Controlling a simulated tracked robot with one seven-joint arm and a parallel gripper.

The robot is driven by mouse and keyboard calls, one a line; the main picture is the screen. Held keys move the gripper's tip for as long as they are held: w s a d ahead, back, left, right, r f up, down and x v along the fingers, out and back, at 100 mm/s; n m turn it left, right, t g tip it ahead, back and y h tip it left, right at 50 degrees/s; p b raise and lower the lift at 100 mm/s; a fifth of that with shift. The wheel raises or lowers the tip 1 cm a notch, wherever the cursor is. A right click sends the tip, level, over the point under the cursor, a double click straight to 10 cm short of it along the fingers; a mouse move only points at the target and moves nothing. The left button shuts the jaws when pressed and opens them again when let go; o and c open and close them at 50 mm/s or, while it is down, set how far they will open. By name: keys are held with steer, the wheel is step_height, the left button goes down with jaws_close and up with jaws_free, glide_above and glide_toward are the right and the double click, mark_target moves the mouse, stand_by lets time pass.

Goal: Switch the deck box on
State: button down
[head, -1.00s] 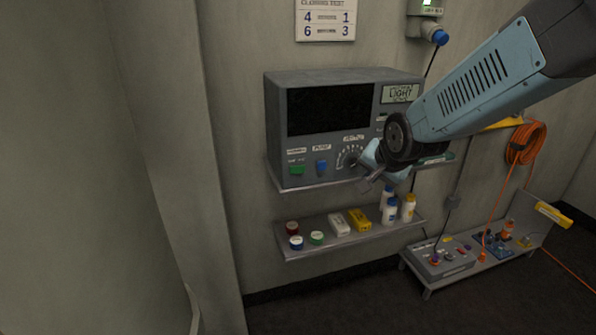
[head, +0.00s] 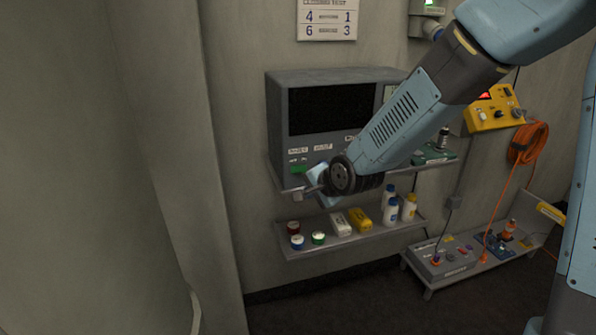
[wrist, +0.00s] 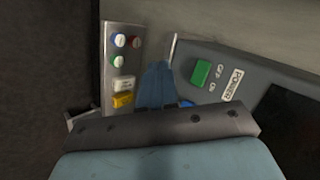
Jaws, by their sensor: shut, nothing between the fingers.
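The grey box (head: 330,80) with a dark screen stands on the upper shelf; I take it as the deck box. Its green switch (wrist: 201,73) has OFF and ON marks and a POWER label (wrist: 233,85) in the wrist view. In the head view the green switch (head: 299,169) is just above my gripper. My gripper (wrist: 158,66) is shut and empty, at the box's lower front edge, left of the green switch in the wrist view. I see no clear contact. A blue switch (wrist: 187,103) is partly hidden behind my gripper. The screen is dark.
The lower shelf (head: 340,242) holds jars, a white and a yellow packet, and bottles. A yellow box (head: 494,110) with a red display and an orange cable coil (head: 528,143) are at the right. A low bench (head: 470,265) carries other devices.

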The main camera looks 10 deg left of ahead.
glide_toward(301, 173)
steer(key=shift+w+a+f, duration=0.65)
steer(key=shift+a+f, duration=1.35)
steer(key=shift+f, duration=0.4)
steer(key=shift+w, duration=0.15)
steer(key=shift+w+a+r, duration=0.1)
steer(key=shift+w+a, duration=0.05)
steer(key=shift+w, duration=0.1)
steer(key=shift+w+a+r, duration=0.1)
steer(key=shift+w+r, duration=0.2)
steer(key=shift+w, duration=0.15)
stand_by(1.2)
steer(key=shift+s+f, duration=0.15)
steer(key=shift+s, duration=0.3)
stand_by(0.5)
steer(key=shift+s, duration=0.25)
steer(key=shift+s+d+f, duration=0.1)
steer(key=shift+s+d, duration=0.25)
steer(key=shift+s, duration=0.35)
steer(key=shift+s+d, duration=0.35)
steer(key=shift+s, duration=0.3)
steer(key=shift+s+d+f, duration=0.1)
steer(key=shift+s+d, duration=0.25)
steer(key=shift+s, duration=0.35)
